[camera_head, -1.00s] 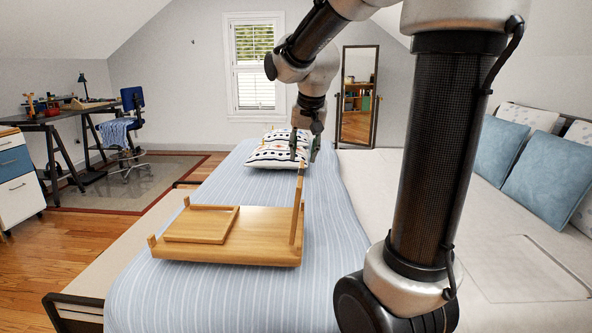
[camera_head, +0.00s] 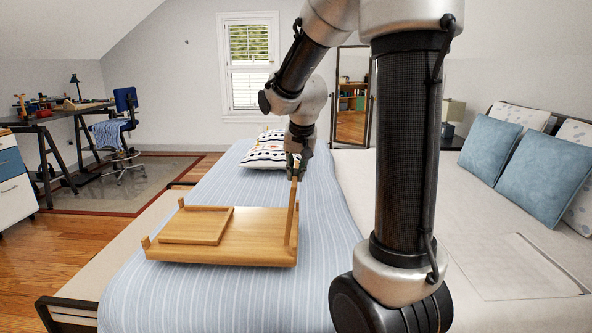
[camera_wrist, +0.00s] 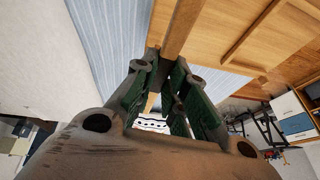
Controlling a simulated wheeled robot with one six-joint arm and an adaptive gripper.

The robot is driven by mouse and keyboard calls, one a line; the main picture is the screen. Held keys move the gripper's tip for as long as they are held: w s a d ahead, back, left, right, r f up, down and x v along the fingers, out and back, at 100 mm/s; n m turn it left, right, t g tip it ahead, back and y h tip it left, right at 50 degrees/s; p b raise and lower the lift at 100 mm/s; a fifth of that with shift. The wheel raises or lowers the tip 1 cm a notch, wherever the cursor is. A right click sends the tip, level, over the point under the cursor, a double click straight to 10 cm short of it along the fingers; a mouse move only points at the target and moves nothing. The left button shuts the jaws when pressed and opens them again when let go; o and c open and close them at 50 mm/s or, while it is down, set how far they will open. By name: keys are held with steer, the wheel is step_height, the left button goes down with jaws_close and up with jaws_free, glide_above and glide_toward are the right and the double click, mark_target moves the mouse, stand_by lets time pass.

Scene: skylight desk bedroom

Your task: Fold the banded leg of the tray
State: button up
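The wooden tray (camera_head: 245,238) lies on the striped bedding, with a raised flat panel (camera_head: 195,226) on its left part. A wooden leg (camera_head: 292,215) stands nearly upright at its right end. No distinct band can be made out on it. My gripper (camera_head: 297,172) points down at the leg's upper end. In the wrist view, the dark green fingers (camera_wrist: 166,62) lie on either side of the leg (camera_wrist: 186,25), and the tray surface (camera_wrist: 225,22) lies beyond. Whether the fingers press on the leg cannot be told.
The blue striped bedding (camera_head: 210,300) is clear around the tray. Patterned pillows (camera_head: 268,150) lie behind it, near my gripper. Blue cushions (camera_head: 540,172) rest at the right. A desk (camera_head: 60,115) and chair stand far left.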

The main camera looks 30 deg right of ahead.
jaws_close()
steer(key=w+a+f+n+g+h, duration=0.1)
steer(key=w+a+f+g+h, duration=0.25)
steer(key=w+a+h, duration=0.55)
steer(key=w+a+f+g, duration=0.1)
steer(key=a+f, duration=0.1)
steer(key=f, duration=0.1)
steer(key=w+a+f+n+g+h, duration=0.1)
steer(key=a+f, duration=0.2)
steer(key=w+a+f+g+h, duration=0.1)
steer(key=a+f, duration=0.2)
steer(key=shift+a+f+n, duration=0.15)
steer(key=shift+f+n, duration=0.1)
steer(key=shift+n, duration=0.05)
steer(key=shift+w+a+f, duration=0.1)
steer(key=shift+a+f, duration=0.1)
steer(key=shift+f, duration=0.65)
